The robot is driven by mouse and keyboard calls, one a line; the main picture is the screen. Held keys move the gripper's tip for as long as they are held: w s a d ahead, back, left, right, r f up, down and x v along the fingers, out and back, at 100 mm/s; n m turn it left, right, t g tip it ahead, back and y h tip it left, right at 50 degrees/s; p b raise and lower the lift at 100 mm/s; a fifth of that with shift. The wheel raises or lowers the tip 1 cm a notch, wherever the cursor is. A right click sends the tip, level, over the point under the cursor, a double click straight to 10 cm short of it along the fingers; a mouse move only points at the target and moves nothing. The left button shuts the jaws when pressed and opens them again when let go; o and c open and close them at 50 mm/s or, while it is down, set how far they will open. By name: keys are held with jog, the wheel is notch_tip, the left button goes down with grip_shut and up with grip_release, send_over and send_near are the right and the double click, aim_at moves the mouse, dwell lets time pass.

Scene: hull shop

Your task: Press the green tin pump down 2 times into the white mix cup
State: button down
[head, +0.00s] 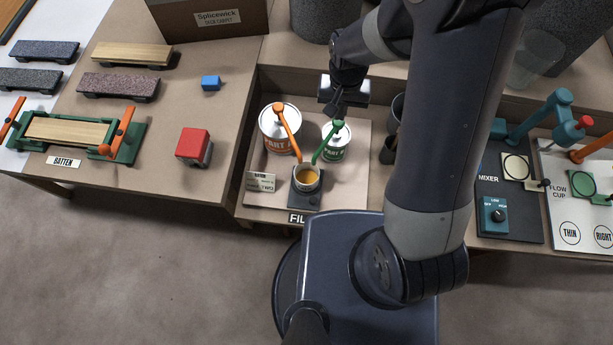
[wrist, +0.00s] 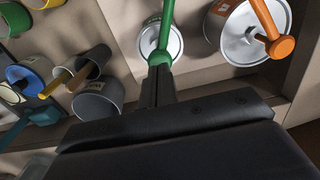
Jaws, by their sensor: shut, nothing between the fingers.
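The green tin (head: 335,143) stands on a light board, its green pump (head: 328,138) on top with the spout reaching down left over the mix cup (head: 306,178). The cup sits on a dark scale and has amber liquid in it. My gripper (head: 338,104) is shut and empty, just above the green pump head. In the wrist view the fingertips (wrist: 158,75) overlap the green pump head (wrist: 160,58); whether they touch it I cannot tell. The orange-pump tin (head: 280,130) stands to the left and also shows in the wrist view (wrist: 240,38).
Dark cups (head: 388,150) stand close right of the green tin. A red block (head: 194,145), a blue block (head: 210,83) and a green batten clamp (head: 120,140) lie on the left bench. A mixer (head: 508,205) and flow cup station stand at right.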

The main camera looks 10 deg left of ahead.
jog(key=shift+f, duration=0.1)
dwell(0.5)
jog(key=shift+f+b, duration=1.35)
jog(key=shift+f, duration=0.15)
jog(key=shift+r, duration=0.1)
jog(key=shift+r+p, duration=1.2)
jog(key=shift+r, duration=0.3)
jog(key=shift+f, duration=0.2)
jog(key=shift+f+b, duration=1.25)
jog(key=shift+f, duration=0.05)
jog(key=shift+r, duration=0.1)
jog(key=shift+r+p, duration=1.1)
jog(key=shift+r, duration=0.25)
